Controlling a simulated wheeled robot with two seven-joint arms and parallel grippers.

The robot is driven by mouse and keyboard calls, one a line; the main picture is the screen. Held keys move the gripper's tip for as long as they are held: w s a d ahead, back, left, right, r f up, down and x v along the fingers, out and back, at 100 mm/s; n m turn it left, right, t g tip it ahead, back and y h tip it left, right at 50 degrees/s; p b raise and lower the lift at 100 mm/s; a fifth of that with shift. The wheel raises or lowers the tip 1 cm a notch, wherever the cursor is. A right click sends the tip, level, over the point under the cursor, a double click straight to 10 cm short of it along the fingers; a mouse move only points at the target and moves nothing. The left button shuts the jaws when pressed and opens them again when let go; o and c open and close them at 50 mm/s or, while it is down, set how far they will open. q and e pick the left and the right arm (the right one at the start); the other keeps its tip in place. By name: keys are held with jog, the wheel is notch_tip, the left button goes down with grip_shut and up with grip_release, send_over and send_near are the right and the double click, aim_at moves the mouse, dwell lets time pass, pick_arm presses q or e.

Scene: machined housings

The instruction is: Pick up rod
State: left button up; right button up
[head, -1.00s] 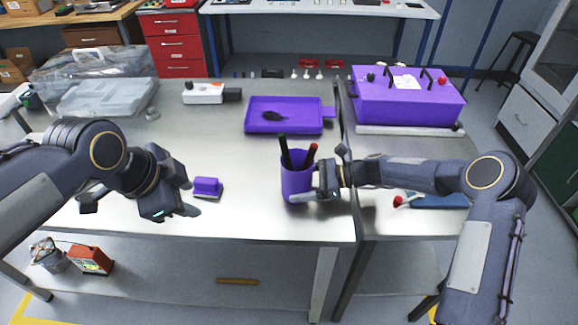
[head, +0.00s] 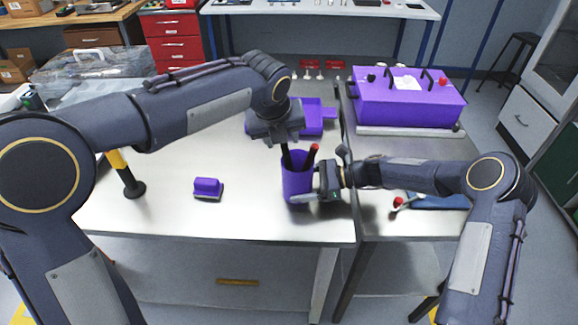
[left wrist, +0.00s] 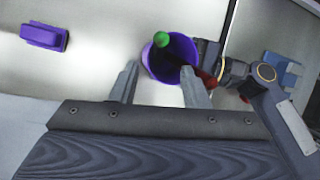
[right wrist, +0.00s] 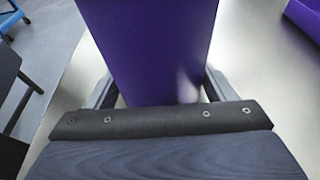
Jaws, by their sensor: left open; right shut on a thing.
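A purple cup (head: 293,184) stands on the light table and holds a dark rod (head: 286,158) and a red-tipped rod (head: 311,156). In the left wrist view, the cup (left wrist: 184,48) shows from above, with a green-ended rod (left wrist: 163,40) and a red one (left wrist: 206,78). My left gripper (head: 284,142) is open above the cup, its fingers (left wrist: 160,85) apart near the rods and gripping nothing. My right gripper (head: 326,184) is shut on the cup, whose purple side (right wrist: 150,50) lies between the fingers in the right wrist view. The rods' lower ends are hidden inside the cup.
A purple block-shaped item (head: 208,187) lies left of the cup. A purple tray (head: 312,118) is behind my left gripper, partly hidden. A large purple box (head: 410,100) stands at the back right. The table front between block and cup is clear.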

aim_at(284, 145)
pick_arm(q)
jog(key=x, duration=0.3)
jog(key=w+x, duration=0.1)
jog(key=x, duration=0.3)
jog(key=shift+a+r, duration=0.1)
jog(key=shift+a, duration=0.05)
grip_shut()
